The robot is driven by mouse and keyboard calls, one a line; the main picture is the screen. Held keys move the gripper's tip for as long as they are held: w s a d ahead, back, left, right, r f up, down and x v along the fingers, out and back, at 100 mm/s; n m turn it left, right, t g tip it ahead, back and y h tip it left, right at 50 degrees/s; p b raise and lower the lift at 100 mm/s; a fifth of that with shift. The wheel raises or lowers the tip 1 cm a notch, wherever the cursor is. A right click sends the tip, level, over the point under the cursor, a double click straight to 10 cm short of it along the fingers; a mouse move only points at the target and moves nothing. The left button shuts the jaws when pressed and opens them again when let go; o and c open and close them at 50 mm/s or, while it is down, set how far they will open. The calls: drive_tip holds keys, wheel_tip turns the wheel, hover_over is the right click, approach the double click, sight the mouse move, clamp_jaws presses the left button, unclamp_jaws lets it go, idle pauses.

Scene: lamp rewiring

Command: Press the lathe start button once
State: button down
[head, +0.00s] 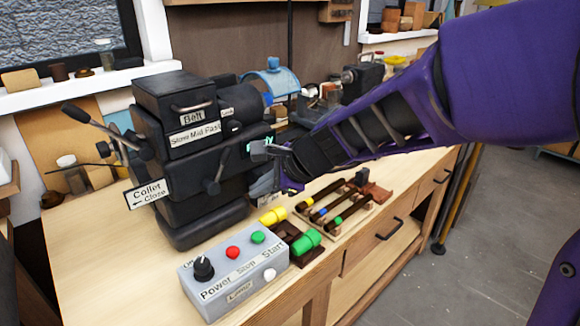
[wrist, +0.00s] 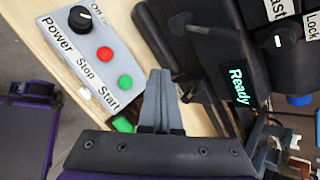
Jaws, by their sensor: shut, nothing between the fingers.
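The grey control box (head: 222,283) stands on the bench with its labels Power, Stop and Start. The green start button (head: 258,237) is on its top face, at the Start label; it also shows in the wrist view (wrist: 125,81). The red stop button (head: 233,252) is beside it. My gripper (head: 262,187) is above and behind the box, near the dark lathe (head: 190,160), apart from the button. In the wrist view its grey fingers (wrist: 160,78) are together and empty, right of the green button. A lathe display (wrist: 238,85) reads "Ready".
A black power knob (head: 203,268) and a white button (head: 270,275) are also on the box. Green and yellow cylinders and a wooden rack (head: 345,207) lie right of it. Lathe levers stick out at the left. Bare bench lies left of the box.

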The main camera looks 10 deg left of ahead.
drive_tip(key=b, duration=0.6)
hover_over(263, 237)
wheel_tip(263, 237, down, 7)
drive_tip(key=shift+r, duration=0.1)
drive_tip(key=shift+f, duration=1)
drive_tip(key=shift+f, duration=0.1)
idle(0.8)
drive_tip(key=shift+f, duration=0.3)
